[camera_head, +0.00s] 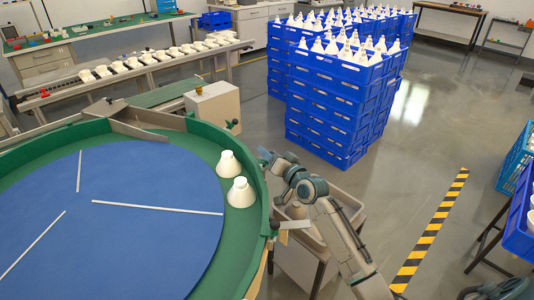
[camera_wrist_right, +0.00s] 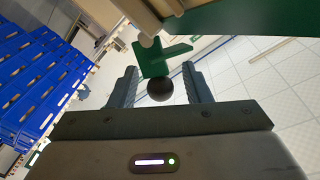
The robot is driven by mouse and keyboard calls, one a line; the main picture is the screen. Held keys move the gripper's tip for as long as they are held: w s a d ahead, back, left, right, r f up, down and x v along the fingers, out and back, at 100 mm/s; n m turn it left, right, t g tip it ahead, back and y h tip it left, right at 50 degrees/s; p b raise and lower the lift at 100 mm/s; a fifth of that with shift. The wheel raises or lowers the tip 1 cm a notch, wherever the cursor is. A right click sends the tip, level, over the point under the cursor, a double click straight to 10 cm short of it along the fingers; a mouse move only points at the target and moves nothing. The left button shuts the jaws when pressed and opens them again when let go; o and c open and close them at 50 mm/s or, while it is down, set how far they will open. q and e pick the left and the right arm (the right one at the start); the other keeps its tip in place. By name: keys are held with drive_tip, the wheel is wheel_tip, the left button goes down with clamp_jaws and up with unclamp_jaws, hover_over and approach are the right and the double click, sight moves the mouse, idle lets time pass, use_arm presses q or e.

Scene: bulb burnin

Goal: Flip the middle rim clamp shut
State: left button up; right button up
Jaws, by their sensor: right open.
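The rim clamp at my right gripper shows in the right wrist view as a green lever (camera_wrist_right: 156,60) with a dark ball knob (camera_wrist_right: 160,89). My right gripper (camera_head: 268,158) is open at the outer side of the green rim, and it also shows in the right wrist view (camera_wrist_right: 160,76). Its two fingers stand on either side of the knob, and I cannot tell whether they touch it. In the head view the gripper hides most of this clamp. Other clamps sit on the rim farther back (camera_head: 232,124) and nearer (camera_head: 275,223). My left gripper is not in view.
The round table has a blue top (camera_head: 130,220) and a green rim wall (camera_head: 258,190). Two white bulbs (camera_head: 229,164) (camera_head: 241,193) stand just inside the rim. A grey bin (camera_head: 300,262) stands below my right arm. Stacked blue crates (camera_head: 325,110) stand behind.

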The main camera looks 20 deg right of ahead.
drive_tip(key=shift+w+a, duration=0.15)
drive_tip(key=shift+w, duration=0.55)
drive_tip(key=c, duration=0.9)
